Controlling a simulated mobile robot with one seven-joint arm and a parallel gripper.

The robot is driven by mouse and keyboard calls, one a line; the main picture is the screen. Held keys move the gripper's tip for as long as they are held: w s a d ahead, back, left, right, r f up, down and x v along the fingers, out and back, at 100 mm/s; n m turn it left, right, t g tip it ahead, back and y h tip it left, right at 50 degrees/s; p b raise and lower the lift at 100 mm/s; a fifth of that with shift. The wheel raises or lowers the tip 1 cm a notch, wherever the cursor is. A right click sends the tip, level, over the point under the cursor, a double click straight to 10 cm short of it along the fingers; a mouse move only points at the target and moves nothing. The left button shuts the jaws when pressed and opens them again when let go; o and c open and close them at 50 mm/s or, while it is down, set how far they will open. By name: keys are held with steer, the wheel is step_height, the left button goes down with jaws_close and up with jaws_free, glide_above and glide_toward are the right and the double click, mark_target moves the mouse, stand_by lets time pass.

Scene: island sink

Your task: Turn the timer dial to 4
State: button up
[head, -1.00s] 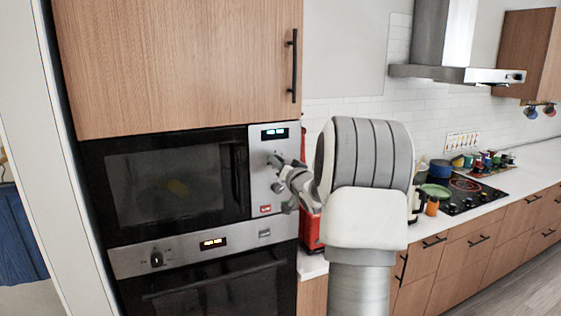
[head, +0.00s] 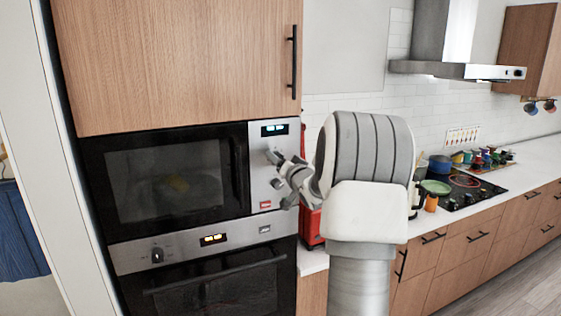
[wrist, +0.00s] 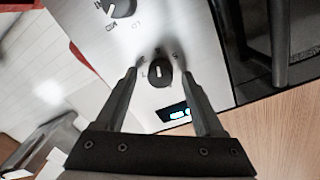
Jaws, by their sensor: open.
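The timer dial (wrist: 159,74) is a small black knob with a white mark, on the silver panel of the microwave (head: 165,183). In the wrist view my gripper (wrist: 161,70) is open, with one finger on each side of the dial and visible gaps between. In the head view my gripper (head: 275,170) is at the panel, below the lit display (head: 274,129), and the dial is hard to make out behind it. A second black dial (wrist: 122,8), with LO and MED markings, is farther along the panel.
A wood cabinet (head: 180,65) is above the microwave and an oven (head: 215,290) below. The microwave's black handle (head: 237,172) is left of the panel. A red object (head: 310,228) stands on the counter behind my arm. A cooktop (head: 465,190) is farther right.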

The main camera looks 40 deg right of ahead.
steer(key=b+v, duration=0.3)
steer(key=v, duration=1.4)
steer(key=shift+s, duration=0.25)
